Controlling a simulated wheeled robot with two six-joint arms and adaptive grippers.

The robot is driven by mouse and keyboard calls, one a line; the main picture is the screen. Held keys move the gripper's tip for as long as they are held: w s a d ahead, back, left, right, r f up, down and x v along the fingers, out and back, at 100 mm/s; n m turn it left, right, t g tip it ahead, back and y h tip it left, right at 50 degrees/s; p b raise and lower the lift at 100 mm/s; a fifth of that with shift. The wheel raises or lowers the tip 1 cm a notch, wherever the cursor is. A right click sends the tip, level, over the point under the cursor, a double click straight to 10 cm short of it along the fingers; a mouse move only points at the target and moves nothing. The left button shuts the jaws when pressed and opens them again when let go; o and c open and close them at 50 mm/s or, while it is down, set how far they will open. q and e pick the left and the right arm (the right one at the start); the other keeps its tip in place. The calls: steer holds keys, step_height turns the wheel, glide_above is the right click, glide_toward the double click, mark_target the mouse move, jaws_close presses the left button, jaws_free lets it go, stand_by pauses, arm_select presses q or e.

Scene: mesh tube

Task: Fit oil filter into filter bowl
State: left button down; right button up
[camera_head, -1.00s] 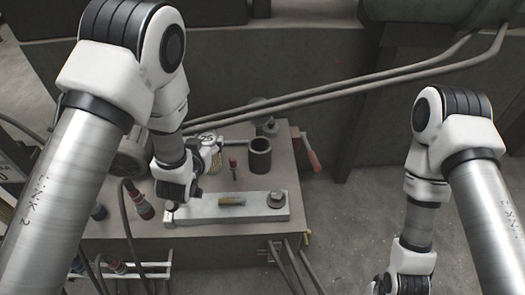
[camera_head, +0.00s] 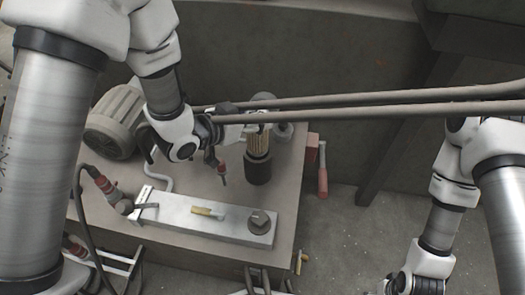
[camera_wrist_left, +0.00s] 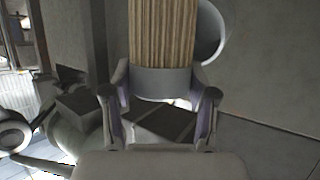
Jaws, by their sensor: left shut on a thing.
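The oil filter (camera_head: 258,142), a tan pleated cylinder, stands upright at the mouth of the dark filter bowl (camera_head: 258,170). Whether its lower end is inside the bowl or just above it, I cannot tell. My left gripper (camera_head: 255,119) is shut on the filter's top end. In the left wrist view the pleats of the filter (camera_wrist_left: 165,35) and its grey end cap (camera_wrist_left: 165,83) show between the fingers of my left gripper (camera_wrist_left: 160,108). The bowl is hidden there.
A metal bar with a bolt (camera_head: 200,220) lies in front. A motor (camera_head: 113,120) is at left, and a red handle (camera_head: 322,172) at right.

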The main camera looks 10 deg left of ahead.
mark_target(248, 146)
arm_select(q)
steer(key=shift+w+f+b, duration=0.3)
steer(key=shift+w+f, duration=0.05)
steer(key=shift+f, duration=0.25)
step_height(248, 146, down, 9)
steer(key=b, duration=0.3)
steer(key=shift+s+r+b, duration=0.1)
steer(key=shift+r+b, duration=0.05)
steer(key=shift+b, duration=0.15)
arm_select(e)
steer(key=f, duration=0.4)
steer(key=shift+w+f, duration=0.1)
steer(key=shift+w, duration=0.2)
arm_select(q)
steer(key=shift+c, duration=1.6)
jaws_free()
